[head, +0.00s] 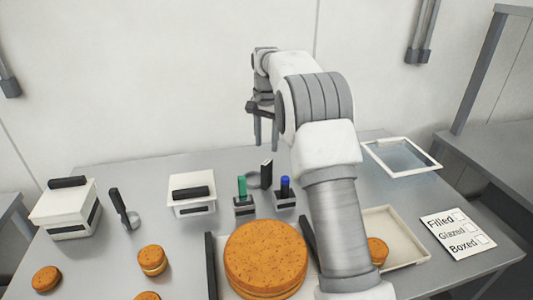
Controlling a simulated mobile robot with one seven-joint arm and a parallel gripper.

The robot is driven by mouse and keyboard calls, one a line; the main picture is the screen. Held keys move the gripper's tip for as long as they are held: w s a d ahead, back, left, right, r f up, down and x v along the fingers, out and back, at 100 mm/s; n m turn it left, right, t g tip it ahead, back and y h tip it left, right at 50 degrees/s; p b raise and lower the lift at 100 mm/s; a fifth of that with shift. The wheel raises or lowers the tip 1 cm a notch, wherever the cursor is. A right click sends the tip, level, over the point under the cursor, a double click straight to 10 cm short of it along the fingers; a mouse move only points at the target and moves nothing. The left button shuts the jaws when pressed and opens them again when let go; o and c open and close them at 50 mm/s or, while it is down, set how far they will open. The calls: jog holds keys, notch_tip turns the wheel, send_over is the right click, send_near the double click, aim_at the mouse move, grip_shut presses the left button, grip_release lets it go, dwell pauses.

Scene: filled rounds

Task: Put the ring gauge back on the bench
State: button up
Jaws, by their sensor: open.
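A grey ring-shaped piece (252,181) with an upright black grip (266,173) is on the grey bench (100,262), behind two small marker holders; I take it as the ring gauge. It is partly hidden by the green marker. A second tool with a black handle (118,201) and a small round grey end (132,220) is at the left, so which one is the gauge is not certain. My gripper (266,146) is open and empty, fingers pointing down, in the air above and behind the black grip, apart from it.
Green (242,186) and blue (285,186) markers stand in holders. Lidded white boxes (66,212) (191,196) are at left. A large round cake (265,258) and several small ones lie in front. A tray (405,240), glassy frame (402,157) and card (458,234) are right.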

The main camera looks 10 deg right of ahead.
jog(key=shift+r, duration=0.9)
jog(key=s+a+r+n+t, duration=0.1)
jog(key=s+r+n, duration=0.1)
jog(key=s+r, duration=0.55)
jog(key=s+a+r+n+t, duration=0.15)
jog(key=s+r, duration=0.35)
jog(key=s, duration=0.6)
jog(key=s+f+n+t, duration=0.1)
jog(key=s+f+n, duration=0.1)
jog(key=s, duration=0.8)
jog(key=s+f+n+t, duration=0.2)
jog(key=s+f+n, duration=0.1)
jog(key=s, duration=0.7)
jog(key=shift+a+f, duration=0.15)
jog(key=shift+f, duration=0.65)
jog(key=shift+n, duration=0.25)
